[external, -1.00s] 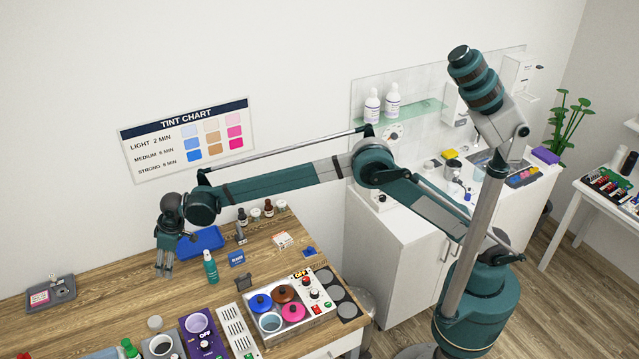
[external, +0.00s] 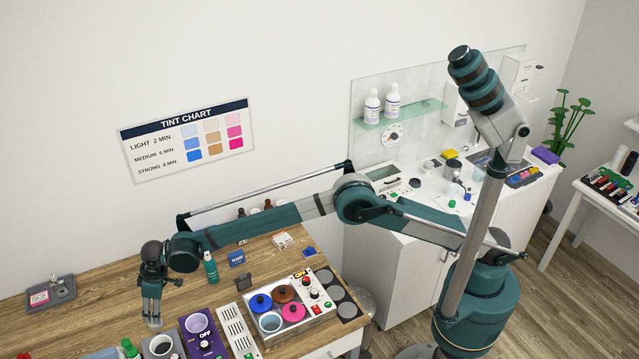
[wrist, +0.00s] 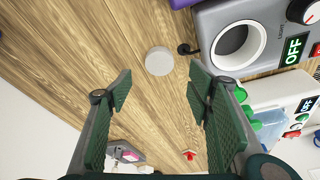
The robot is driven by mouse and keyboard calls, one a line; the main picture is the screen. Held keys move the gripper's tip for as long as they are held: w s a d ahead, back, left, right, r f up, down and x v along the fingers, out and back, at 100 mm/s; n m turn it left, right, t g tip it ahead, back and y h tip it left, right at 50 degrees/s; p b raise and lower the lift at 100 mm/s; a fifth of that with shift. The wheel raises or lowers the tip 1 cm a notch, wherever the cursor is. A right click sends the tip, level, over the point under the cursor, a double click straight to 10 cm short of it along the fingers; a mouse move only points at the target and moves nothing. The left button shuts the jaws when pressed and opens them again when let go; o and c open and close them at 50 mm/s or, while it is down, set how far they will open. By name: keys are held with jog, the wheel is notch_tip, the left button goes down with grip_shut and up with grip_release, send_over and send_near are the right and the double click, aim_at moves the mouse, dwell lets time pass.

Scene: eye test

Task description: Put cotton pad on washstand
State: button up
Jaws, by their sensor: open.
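A white round pad (wrist: 158,61), which looks like the cotton pad, lies flat on the wooden table in the wrist view. It sits just beyond and between the tips of my gripper (wrist: 161,88), whose green-padded fingers are spread and empty. In the external view my gripper (external: 152,316) points down over the front left of the table, and its fingers cover the place where the pad lies. The washstand (external: 395,268) is a white cabinet against the wall at the right, with a sink, bottles and small items on top.
A grey device with a round opening (wrist: 236,46) stands close right of the pad. A purple device (external: 203,338) and a tray of coloured pots (external: 292,305) stand further right. A small grey tray (external: 50,293) is at left. Bare wood (external: 95,310) lies between.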

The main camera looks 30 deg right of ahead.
jog(key=shift+x, duration=1.25)
jog(key=shift+f, duration=0.1)
jog(key=shift+x, duration=2.5)
jog(key=shift+w, duration=0.1)
jog(key=c, duration=0.7)
jog(key=shift+c, duration=0.3)
